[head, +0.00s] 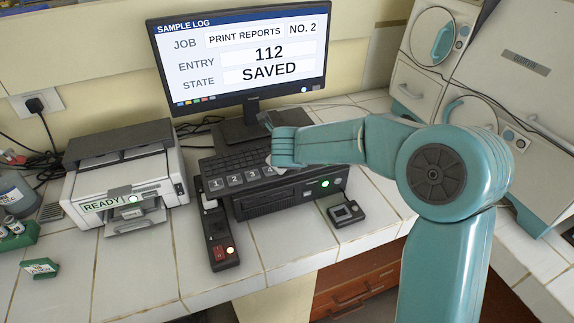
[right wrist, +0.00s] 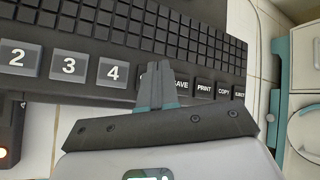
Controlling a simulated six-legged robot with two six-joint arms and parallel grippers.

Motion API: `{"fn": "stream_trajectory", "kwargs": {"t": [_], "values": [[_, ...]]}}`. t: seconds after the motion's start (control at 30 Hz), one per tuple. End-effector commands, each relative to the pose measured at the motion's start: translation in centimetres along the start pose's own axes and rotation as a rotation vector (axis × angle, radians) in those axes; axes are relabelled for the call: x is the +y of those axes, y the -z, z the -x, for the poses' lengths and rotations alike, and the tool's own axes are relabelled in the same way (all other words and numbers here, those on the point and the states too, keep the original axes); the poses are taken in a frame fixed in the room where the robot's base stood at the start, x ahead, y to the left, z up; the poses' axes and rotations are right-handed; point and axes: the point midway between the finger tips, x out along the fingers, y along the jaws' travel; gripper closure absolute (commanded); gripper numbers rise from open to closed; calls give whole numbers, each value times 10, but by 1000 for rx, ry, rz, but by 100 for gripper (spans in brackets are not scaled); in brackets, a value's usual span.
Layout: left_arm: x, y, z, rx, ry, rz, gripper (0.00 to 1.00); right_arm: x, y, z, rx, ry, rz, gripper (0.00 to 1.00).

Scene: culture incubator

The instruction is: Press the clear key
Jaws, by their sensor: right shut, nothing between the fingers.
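The keyboard (head: 232,162) lies below the monitor, with number keys along its front edge. My left gripper is not in view.
The monitor (head: 245,50) reads PRINT REPORTS NO. 2, entry 112, state SAVED. A printer (head: 120,185) marked READY stands left. A red-switched power strip (head: 218,240) and a small black device (head: 345,212) lie at the front. White incubator units (head: 505,85) stand right.

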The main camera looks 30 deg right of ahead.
Motion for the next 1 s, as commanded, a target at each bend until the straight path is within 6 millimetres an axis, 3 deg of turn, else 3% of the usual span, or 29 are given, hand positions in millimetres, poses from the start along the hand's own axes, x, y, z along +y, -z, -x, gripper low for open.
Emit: {"fn": "stream_trajectory", "kwargs": {"t": [1.0], "values": [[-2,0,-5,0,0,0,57,5,5,-6,0,-1,0,100]]}}
